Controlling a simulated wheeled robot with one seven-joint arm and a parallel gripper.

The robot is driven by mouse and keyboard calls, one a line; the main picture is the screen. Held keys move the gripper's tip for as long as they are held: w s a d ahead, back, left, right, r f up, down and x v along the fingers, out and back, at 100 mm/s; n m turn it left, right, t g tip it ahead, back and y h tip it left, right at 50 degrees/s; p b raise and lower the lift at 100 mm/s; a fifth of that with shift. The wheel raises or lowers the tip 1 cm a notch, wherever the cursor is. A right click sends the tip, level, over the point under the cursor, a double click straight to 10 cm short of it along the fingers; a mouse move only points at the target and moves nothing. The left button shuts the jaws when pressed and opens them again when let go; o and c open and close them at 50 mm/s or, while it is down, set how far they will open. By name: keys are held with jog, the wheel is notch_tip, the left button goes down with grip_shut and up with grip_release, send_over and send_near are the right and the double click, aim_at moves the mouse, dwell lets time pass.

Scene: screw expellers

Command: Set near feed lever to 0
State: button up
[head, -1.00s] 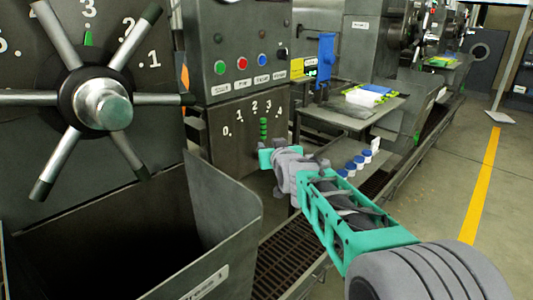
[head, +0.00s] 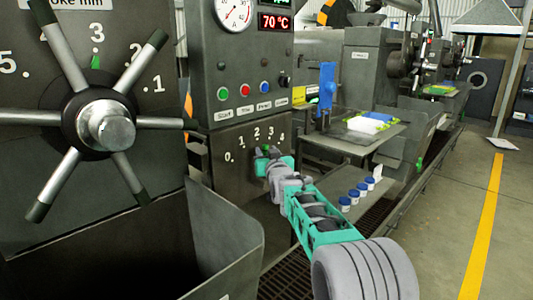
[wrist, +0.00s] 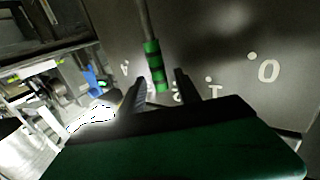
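The near feed lever is a dark rod with a green-ringed grip (wrist: 154,65). In the head view its grip is mostly hidden behind my gripper, by the 2 and 3 marks of the scale (head: 256,137), which runs from 0 at left to 4 at right. My gripper (head: 268,155) is at the panel, over the lever. In the wrist view my gripper (wrist: 161,82) is open, its two dark fingers on either side of the lever's end. A gap shows on the right side; contact on the left is unclear. The 0 mark (wrist: 268,70) lies to the right there.
A big spoked handwheel (head: 105,125) with its own dial stands at the left. An open metal bin (head: 225,245) is below it. Buttons (head: 245,90) sit above the scale. A side table (head: 340,143) and blue-capped jars (head: 353,193) are right of my arm.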

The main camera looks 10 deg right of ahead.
grip_shut()
dwell(1.2)
